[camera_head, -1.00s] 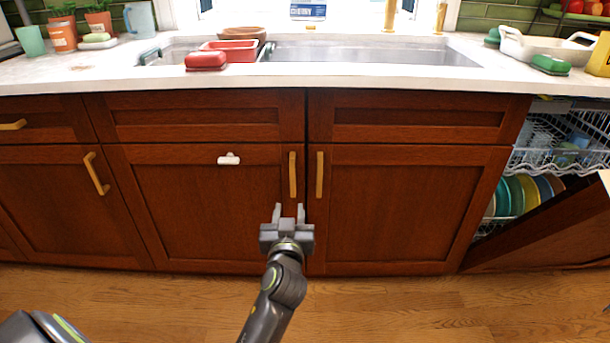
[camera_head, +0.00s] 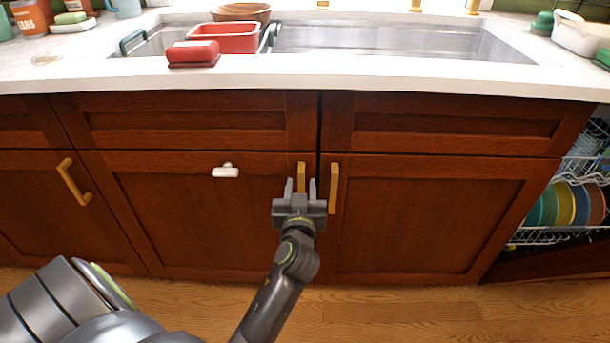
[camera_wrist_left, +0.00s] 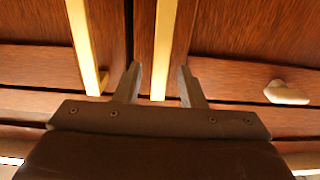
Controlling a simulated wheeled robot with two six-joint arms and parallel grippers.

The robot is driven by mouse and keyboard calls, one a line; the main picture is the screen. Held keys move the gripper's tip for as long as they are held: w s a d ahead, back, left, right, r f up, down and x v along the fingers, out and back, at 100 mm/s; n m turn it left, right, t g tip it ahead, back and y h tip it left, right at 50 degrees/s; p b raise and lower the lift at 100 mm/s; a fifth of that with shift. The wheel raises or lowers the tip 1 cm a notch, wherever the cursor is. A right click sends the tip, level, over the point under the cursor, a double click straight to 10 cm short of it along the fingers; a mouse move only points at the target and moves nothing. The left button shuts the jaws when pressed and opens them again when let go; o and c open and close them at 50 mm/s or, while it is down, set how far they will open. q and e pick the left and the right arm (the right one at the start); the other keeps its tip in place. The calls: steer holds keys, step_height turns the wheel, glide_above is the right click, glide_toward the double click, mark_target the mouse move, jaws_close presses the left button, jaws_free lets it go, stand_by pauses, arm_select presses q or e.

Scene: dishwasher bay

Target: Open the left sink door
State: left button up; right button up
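The left sink door (camera_head: 200,215) is a closed red-brown wooden panel under the sink. Its vertical gold handle (camera_head: 301,174) is near its right edge. My left gripper (camera_head: 300,182) is open in front of the handle's lower part. Its fingers stand on either side of the handle with gaps. In the left wrist view, which looks turned upside down, the handle (camera_wrist_left: 163,50) runs between the two open fingers (camera_wrist_left: 160,80). I cannot tell how deep it sits between them. My right gripper is not in view.
The right sink door (camera_head: 430,220) is shut, and its gold handle (camera_head: 333,188) stands close to the right finger. A small white piece (camera_head: 226,171) is on the left door. A dish rack with plates (camera_head: 565,205) is at the right. The wooden floor (camera_head: 400,310) in front is clear.

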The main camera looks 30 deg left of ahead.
arm_select(q)
steer(key=shift+w+a, duration=0.15)
steer(key=shift+w, duration=0.05)
steer(key=shift+r, duration=0.1)
steer(key=shift+c, duration=0.5)
jaws_close()
steer(key=shift+s, duration=0.1)
